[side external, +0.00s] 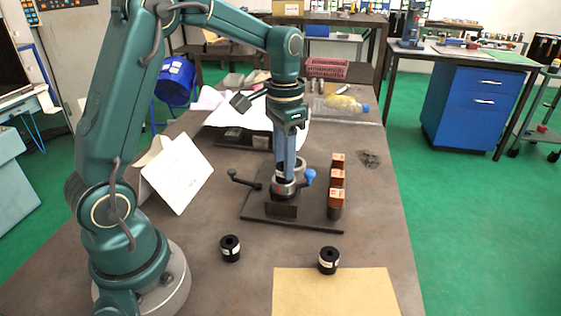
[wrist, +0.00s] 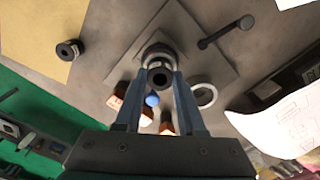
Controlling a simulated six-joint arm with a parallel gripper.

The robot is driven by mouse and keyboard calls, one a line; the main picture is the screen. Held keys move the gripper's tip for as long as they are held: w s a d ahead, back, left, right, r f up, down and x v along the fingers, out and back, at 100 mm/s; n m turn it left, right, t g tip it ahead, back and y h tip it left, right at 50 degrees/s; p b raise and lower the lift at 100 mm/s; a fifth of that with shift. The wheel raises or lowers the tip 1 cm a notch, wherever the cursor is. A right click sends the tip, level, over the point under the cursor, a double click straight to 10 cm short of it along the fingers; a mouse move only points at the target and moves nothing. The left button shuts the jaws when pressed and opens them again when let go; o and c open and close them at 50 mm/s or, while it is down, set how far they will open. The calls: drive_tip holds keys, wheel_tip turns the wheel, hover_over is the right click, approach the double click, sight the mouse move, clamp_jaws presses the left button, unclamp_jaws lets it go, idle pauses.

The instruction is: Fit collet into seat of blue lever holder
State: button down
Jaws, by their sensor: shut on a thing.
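My gripper (side external: 288,172) points straight down over the chuck fixture. In the wrist view its two blue-grey fingers (wrist: 160,76) are shut on a black collet (wrist: 158,79) with a round bore. A grey round holder (side external: 287,188) stands on the dark base plate (side external: 262,210), at or just below the fingertips. A blue lever knob (side external: 309,175) is at its right, and it also shows between the fingers in the wrist view (wrist: 152,100). A black-knobbed lever (side external: 233,173) points left. The fingers hide the seat, so I cannot tell whether the collet is in it.
Several copper-coloured blocks (side external: 337,178) stand close right of the holder. A pale ring (wrist: 204,95) lies beside the fingers in the wrist view. Two black collets, left (side external: 230,248) and right (side external: 328,260), stand in front, near a tan sheet (side external: 335,292). A white folded card (side external: 178,173) stands left.

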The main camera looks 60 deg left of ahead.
drive_tip(key=shift+f, duration=0.65)
drive_tip(key=shift+c, duration=2.1)
unclamp_jaws()
drive_tip(key=shift+r, duration=2.6)
